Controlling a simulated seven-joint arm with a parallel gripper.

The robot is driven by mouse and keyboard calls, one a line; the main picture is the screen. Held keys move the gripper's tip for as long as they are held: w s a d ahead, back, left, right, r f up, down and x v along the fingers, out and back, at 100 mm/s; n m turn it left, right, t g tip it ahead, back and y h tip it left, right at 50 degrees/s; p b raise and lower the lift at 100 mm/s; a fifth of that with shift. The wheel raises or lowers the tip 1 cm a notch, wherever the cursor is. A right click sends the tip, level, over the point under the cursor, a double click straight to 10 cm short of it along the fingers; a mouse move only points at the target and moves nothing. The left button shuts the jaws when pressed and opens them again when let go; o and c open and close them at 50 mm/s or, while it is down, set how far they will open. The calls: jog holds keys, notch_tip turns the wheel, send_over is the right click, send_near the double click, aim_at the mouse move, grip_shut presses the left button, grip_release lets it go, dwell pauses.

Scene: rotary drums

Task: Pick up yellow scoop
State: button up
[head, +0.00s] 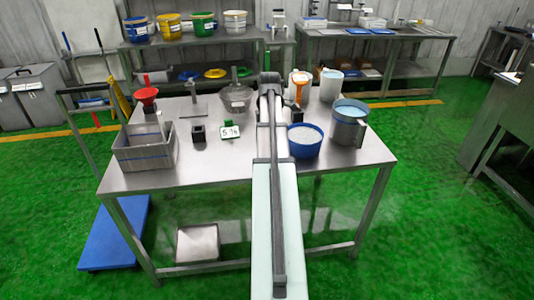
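An orange-yellow item with a pale top (299,86) stands upright at the back right of the steel table, just right of my arm. It may be the yellow scoop, but it is too small to be sure. My arm reaches from the bottom of the view over the middle of the table. Its dark far end, where my gripper (270,84) is, lies just left of the orange-yellow item. The fingers are hidden or too small to make out, and I cannot tell whether they touch anything.
The steel table (215,165) bears a blue tub of white material (304,141), a large blue-rimmed container (348,122), a white cup (330,84), a grey bowl (236,98), a green display (230,130), a red funnel (146,94) and a grey bin (146,158).

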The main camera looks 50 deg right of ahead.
grip_shut()
dwell(0.4)
